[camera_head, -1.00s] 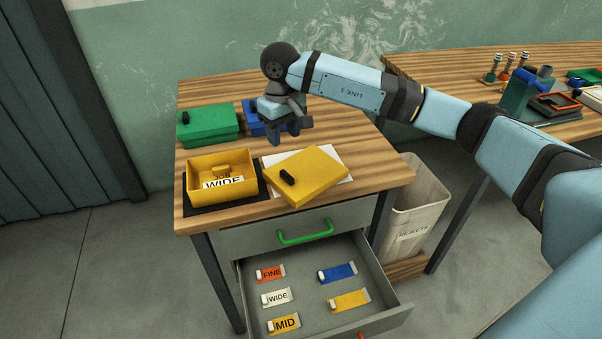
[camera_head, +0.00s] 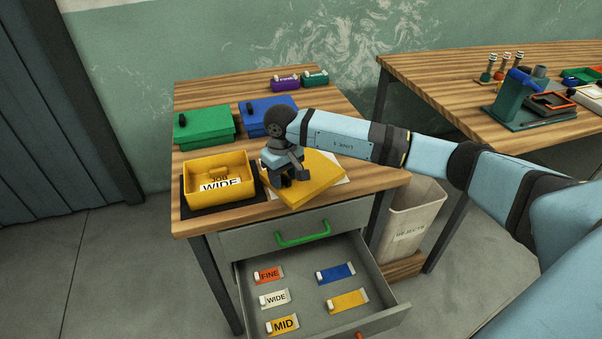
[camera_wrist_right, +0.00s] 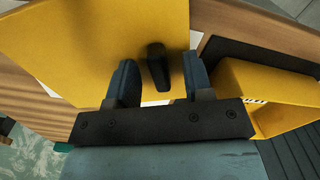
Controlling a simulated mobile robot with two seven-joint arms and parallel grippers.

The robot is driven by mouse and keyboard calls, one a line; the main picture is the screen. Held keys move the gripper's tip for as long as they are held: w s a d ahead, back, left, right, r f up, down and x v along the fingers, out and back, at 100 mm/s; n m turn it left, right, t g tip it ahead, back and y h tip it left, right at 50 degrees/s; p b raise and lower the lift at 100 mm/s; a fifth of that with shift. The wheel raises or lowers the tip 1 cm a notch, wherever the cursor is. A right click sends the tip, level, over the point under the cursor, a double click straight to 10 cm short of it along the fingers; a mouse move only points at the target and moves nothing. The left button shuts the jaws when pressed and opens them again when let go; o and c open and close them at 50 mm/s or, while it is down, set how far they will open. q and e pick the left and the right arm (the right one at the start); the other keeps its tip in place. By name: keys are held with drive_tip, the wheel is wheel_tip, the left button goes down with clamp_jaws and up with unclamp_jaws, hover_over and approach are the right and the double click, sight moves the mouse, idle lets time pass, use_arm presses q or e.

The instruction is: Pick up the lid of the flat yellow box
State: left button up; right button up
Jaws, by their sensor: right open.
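The yellow lid (camera_head: 318,182) lies flat, partly on a white sheet, right of the open yellow box (camera_head: 243,189). My right gripper (camera_head: 284,183) is low over the lid's left part and hides the lid's black knob in the head view. In the right wrist view, the black knob (camera_wrist_right: 158,67) stands on the lid (camera_wrist_right: 90,40) between the two open fingers of my right gripper (camera_wrist_right: 160,80). A gap shows on both sides of the knob. The box (camera_wrist_right: 285,85) shows at the right there. My left gripper is not in view.
A green box (camera_head: 203,124) and a blue box (camera_head: 267,115) stand behind on the table. Purple (camera_head: 285,83) and green (camera_head: 315,77) items lie at the back. The open drawer (camera_head: 390,315) below holds several labelled tags. A reject bin (camera_head: 412,220) stands at the right.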

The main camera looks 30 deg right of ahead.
clamp_jaws()
drive_tip(key=shift+r, duration=0.15)
